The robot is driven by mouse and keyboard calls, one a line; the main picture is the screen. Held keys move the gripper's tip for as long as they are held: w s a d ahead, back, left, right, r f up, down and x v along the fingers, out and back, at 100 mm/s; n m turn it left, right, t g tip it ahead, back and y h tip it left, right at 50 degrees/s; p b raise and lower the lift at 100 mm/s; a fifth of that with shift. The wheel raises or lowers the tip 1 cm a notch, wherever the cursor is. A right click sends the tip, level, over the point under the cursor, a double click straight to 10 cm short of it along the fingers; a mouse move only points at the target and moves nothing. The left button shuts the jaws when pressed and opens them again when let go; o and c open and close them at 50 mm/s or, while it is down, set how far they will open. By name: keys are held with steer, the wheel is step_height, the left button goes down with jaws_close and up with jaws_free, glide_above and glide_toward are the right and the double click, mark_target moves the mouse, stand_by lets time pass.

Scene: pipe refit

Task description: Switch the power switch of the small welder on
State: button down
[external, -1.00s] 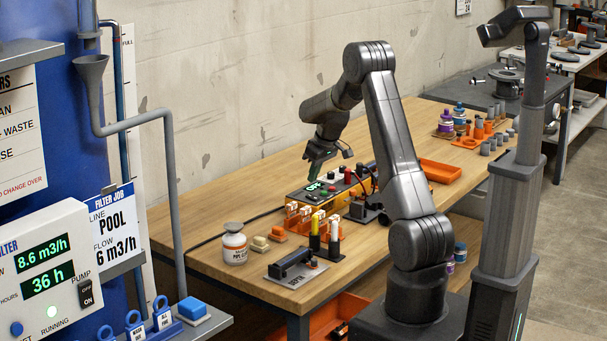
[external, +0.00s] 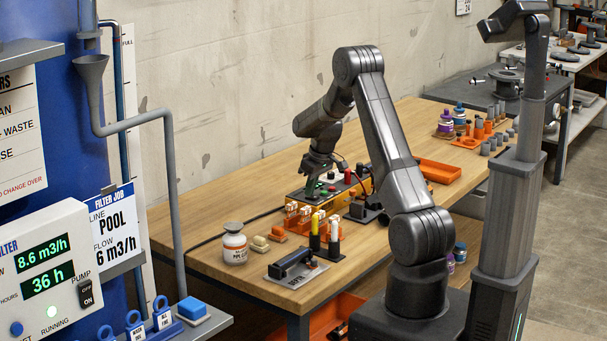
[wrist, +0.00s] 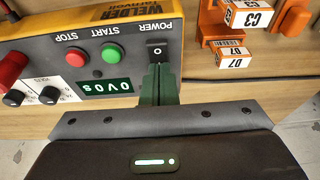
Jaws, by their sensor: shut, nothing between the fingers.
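The small welder (wrist: 100,40) is a yellow and grey box on the wooden bench; in the external view (external: 340,187) my arm partly covers it. In the wrist view its panel appears upside down. The black power switch (wrist: 157,48) sits below the POWER label in a dark plate, with a white mark on its face. My gripper (wrist: 159,70) is shut and empty, its green fingertips right at the switch's near edge; I cannot tell whether they touch. In the external view my gripper (external: 312,188) points down at the panel. The switch's position is not clear.
Beside the switch are a green START button (wrist: 115,53), a red STOP button (wrist: 76,56), a lit green display (wrist: 105,88) and knobs (wrist: 48,95). Orange blocks with labelled tags (wrist: 238,30) stand close by. A white jar (external: 235,245) stands at the bench's near left.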

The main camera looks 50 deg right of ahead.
steer(key=shift+s+f, duration=0.2)
steer(key=shift+s+b, duration=0.4)
steer(key=shift+s, duration=0.4)
steer(key=shift+r, duration=0.1)
steer(key=shift+r, duration=0.35)
steer(key=v, duration=1.3)
steer(key=shift+s, duration=0.15)
